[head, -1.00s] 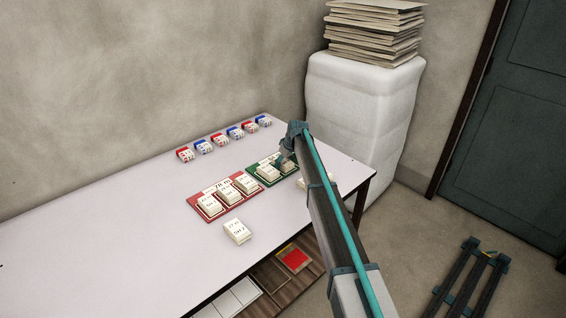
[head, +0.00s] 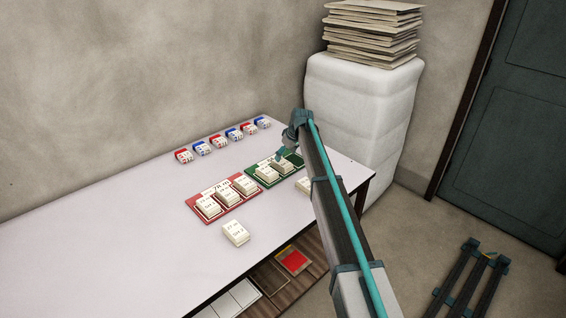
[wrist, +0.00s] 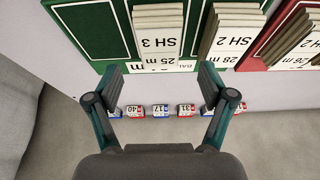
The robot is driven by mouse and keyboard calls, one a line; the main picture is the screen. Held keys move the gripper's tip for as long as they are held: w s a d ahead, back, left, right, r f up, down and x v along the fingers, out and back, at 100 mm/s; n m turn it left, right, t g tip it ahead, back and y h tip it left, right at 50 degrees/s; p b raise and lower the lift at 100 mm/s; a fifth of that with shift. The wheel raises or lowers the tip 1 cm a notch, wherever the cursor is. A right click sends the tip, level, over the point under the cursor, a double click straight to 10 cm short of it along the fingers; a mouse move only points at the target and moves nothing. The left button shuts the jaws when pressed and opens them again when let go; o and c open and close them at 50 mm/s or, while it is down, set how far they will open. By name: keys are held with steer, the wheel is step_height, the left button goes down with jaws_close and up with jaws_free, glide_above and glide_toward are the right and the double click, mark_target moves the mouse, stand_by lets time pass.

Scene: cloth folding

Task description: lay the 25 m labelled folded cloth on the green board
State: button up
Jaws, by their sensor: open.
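The folded cloth labelled 25 m, SH 3 (wrist: 157,28) lies on the green board (wrist: 98,28) in the middle place, beside a cloth labelled 28 m (wrist: 234,30). In the head view the 25 m cloth (head: 286,167) lies right of the 28 m cloth (head: 267,174) on the green board (head: 296,160). My gripper (wrist: 161,72) is open and empty, its fingers apart from the cloth. In the head view my gripper (head: 282,155) is at the far side of the green board, partly hidden by my arm.
A red board (head: 222,204) with three folded cloths lies left of the green board. A loose cloth (head: 235,233) lies in front of it. Another cloth (head: 303,184) is partly behind my arm. Several small red and blue blocks (head: 218,142) line the table's back. The left table area is clear.

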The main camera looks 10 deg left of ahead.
steer(key=shift+v, duration=2.75)
